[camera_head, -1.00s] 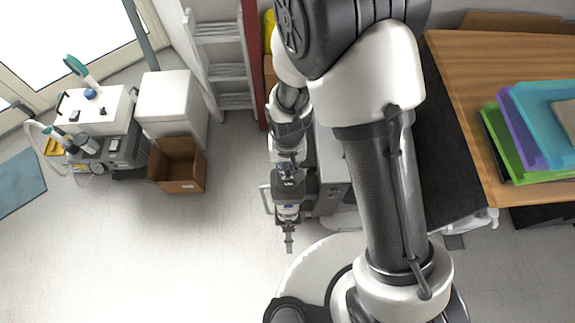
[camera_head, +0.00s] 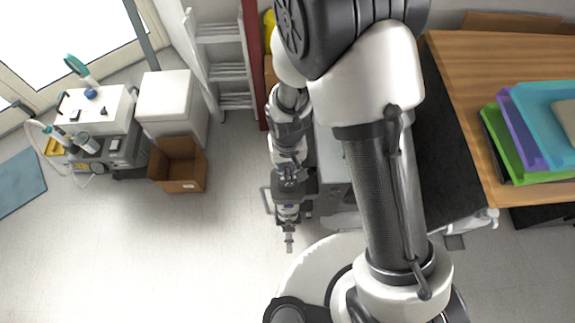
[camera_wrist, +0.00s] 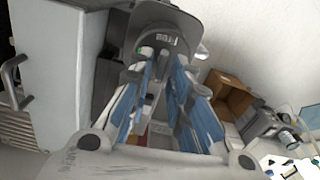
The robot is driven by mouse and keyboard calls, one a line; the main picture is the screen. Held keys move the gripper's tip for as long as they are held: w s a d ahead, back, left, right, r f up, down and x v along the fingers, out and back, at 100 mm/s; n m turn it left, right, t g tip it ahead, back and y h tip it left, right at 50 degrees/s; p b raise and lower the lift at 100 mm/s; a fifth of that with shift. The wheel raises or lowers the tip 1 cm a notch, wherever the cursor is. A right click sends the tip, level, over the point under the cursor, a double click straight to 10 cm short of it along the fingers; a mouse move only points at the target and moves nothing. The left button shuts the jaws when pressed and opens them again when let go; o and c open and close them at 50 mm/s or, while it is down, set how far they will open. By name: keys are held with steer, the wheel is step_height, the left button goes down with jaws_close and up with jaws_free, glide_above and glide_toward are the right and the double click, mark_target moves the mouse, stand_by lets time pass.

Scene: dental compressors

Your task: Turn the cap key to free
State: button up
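I cannot make out the cap key in either view. My gripper (camera_head: 289,247) points toward the bottom of the picture in the head view, over pale floor, with a narrow tip. It is beside a grey cabinet (camera_head: 332,172) that my arm partly covers. In the wrist view, blue-faced finger parts (camera_wrist: 162,108) flank a gap, and nothing is clearly held there. Whether the fingertips meet cannot be made out. A pale cabinet with a metal handle (camera_wrist: 14,80) fills the left of the wrist view.
An open cardboard box (camera_head: 178,168) stands on the floor by a white bin (camera_head: 172,100) and a white-topped equipment cart (camera_head: 95,110). A ladder (camera_head: 220,60) leans behind. A wooden table (camera_head: 470,70) with coloured trays (camera_head: 535,120) is at right. The lower-left floor is clear.

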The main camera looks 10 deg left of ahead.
mark_target(288, 170)
steer(key=shift+o, duration=0.8)
steer(key=shift+r, duration=0.1)
steer(key=shift+r, duration=0.35)
step_height(288, 170, up, 11)
steer(key=shift+r, duration=0.1)
